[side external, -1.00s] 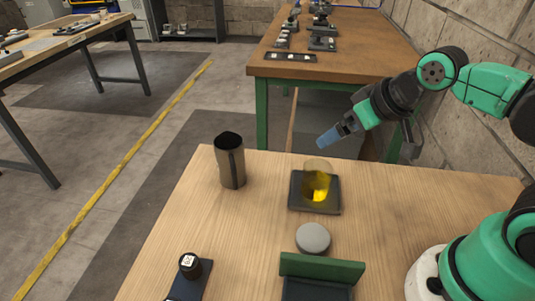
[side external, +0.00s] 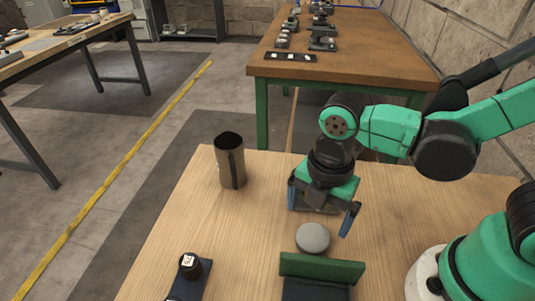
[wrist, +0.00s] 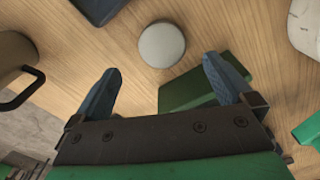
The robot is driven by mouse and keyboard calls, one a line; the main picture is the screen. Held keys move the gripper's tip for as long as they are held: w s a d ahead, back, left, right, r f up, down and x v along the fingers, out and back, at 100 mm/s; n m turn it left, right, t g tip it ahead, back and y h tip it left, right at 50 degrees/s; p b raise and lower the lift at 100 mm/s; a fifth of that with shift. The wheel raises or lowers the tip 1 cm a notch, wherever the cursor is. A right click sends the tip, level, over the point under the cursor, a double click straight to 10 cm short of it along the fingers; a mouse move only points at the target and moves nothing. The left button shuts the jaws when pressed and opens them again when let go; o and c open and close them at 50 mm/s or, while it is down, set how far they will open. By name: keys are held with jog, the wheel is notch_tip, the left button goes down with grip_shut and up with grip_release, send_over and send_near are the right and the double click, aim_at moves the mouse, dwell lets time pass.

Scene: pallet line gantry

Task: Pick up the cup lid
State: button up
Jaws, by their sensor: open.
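The cup lid, a flat round grey disc (side external: 313,238), lies on the wooden table between the dark square tray and the green upright panel. My gripper (side external: 321,207) is open and empty, its blue fingers spread and pointing down above the table, on the tray side of the lid in the side view. In the wrist view the lid (wrist: 161,44) lies just beyond the gap between the two fingertips, apart from both. My gripper hides the yellow see-through cup and most of its tray in the side view; part of the tray (wrist: 98,8) shows in the wrist view.
A grey-brown mug (side external: 230,160) with a dark handle stands at the table's far left. The green panel (side external: 322,268) stands close to the lid. A small black cylinder (side external: 190,265) is at the front left. The table between mug and panel is clear.

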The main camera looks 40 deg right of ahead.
aim_at(313, 236)
jog(key=shift+s+a+f+n, duration=0.1)
jog(key=shift+f+n, duration=0.2)
jog(key=shift+f, duration=2.55)
jog(key=c, duration=1.2)
